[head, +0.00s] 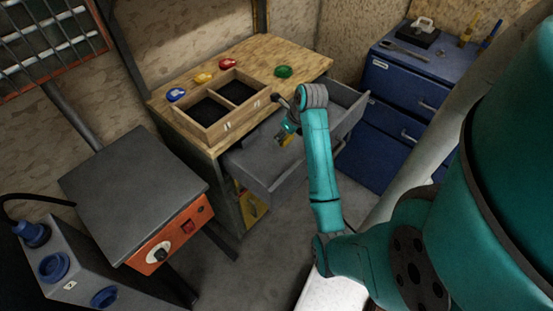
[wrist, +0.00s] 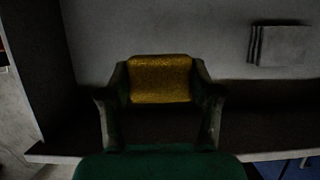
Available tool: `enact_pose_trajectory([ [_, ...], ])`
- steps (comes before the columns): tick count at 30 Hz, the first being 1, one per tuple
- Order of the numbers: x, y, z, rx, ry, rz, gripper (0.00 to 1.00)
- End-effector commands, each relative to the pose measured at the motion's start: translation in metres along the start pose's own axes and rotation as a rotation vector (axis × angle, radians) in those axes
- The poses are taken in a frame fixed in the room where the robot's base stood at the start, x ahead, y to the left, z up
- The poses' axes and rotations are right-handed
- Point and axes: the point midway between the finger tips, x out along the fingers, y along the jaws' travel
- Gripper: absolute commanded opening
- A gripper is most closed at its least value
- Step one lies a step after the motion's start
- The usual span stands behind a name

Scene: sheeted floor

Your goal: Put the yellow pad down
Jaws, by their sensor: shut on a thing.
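The yellow pad (wrist: 160,79) is a rough, yellow-brown block, seen in the wrist view between the two fingers of my gripper (wrist: 160,92). The fingers press on its left and right sides. In the head view my gripper (head: 286,133) reaches down over the open grey drawer (head: 263,172) of the wooden workbench, and the pad is small and mostly hidden there. The wrist view shows a grey surface beyond the pad and a dark band below it. I cannot tell whether the pad touches anything beneath.
A two-compartment wooden box (head: 201,132) stands on the workbench (head: 262,55), with blue, yellow, red and green items behind and beside it. A blue cabinet (head: 388,125) stands to the right. A grey-topped machine (head: 132,190) with an orange front stands at the left.

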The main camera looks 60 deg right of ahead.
Motion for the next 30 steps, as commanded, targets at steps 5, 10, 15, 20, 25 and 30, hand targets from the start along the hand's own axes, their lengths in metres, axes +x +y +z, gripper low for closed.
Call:
enact_pose_trajectory([
  [5, 0.017, 0.003, -0.013, 0.003, 0.003, 0.001, 0.36],
  [10, 0.043, 0.003, -0.023, 0.003, 0.002, 0.000, 0.36],
  [15, 0.057, 0.003, -0.028, 0.001, 0.001, 0.000, 0.36],
  [20, 0.069, 0.003, -0.033, 0.002, 0.002, 0.001, 0.36],
  [25, 0.089, 0.003, -0.041, 0.002, 0.001, 0.000, 0.36],
  [30, 0.092, 0.003, -0.042, 0.001, 0.000, -0.001, 0.36],
])
